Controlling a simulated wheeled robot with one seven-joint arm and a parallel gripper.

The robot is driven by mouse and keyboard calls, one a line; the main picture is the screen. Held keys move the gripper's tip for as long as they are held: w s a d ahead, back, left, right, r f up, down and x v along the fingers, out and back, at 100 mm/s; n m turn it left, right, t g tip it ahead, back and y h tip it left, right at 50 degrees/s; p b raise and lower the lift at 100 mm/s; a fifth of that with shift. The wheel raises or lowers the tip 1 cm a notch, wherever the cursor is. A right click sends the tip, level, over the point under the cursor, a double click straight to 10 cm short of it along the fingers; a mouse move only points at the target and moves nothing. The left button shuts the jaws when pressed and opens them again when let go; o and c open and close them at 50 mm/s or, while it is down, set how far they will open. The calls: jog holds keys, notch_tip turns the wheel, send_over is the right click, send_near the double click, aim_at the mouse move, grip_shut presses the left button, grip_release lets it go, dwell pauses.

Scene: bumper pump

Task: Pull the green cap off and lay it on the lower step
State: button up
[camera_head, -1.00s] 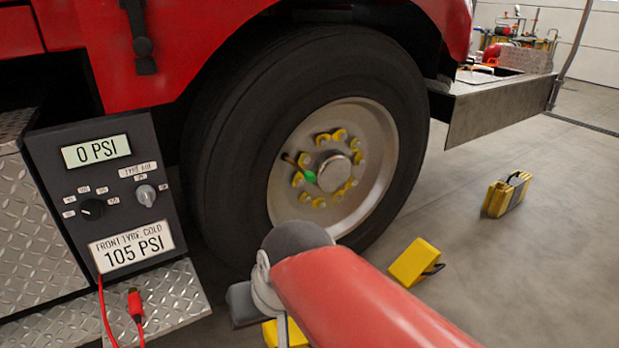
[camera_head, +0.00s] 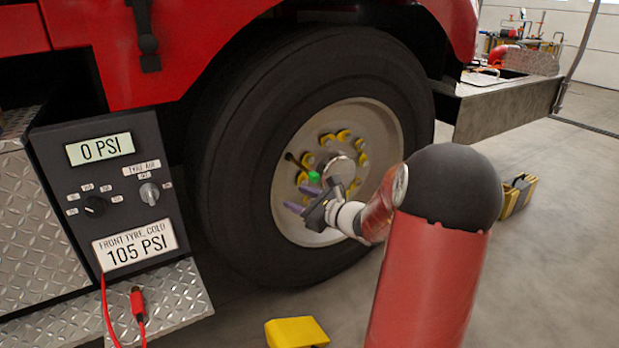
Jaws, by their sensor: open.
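The green cap (camera_head: 314,177) sits on the end of the dark valve stem (camera_head: 297,162) at the front wheel's hub. My gripper (camera_head: 299,199) is open in front of the wheel, its two purplish fingers pointing left toward the rim. The upper finger is just below the cap in the picture; I cannot tell whether they touch. Nothing shows between the fingers. The lower step (camera_head: 182,298) is a diamond-plate ledge at the lower left, below the gauge panel.
The gauge panel (camera_head: 110,195) reads 0 PSI. A red air hose with its connector (camera_head: 137,303) lies over the step. The big tyre (camera_head: 240,190) surrounds the rim. A yellow chock (camera_head: 296,332) and yellow case (camera_head: 517,195) are on the floor. The step's right part is bare.

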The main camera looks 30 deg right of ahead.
aim_at(317, 179)
jog(key=d+f+m+t+h, duration=0.2)
jog(key=d+m+h, duration=0.2)
jog(key=d, duration=0.6)
jog(key=shift+s+d+m+h, duration=0.3)
jog(key=shift+m+h, duration=0.1)
jog(key=shift+m, duration=0.8)
jog(key=shift+w, duration=0.15)
jog(key=shift+w+b, duration=0.55)
jog(key=shift+w, duration=3.85)
jog(key=shift+b, duration=0.35)
grip_shut()
jog(key=shift+s, duration=0.15)
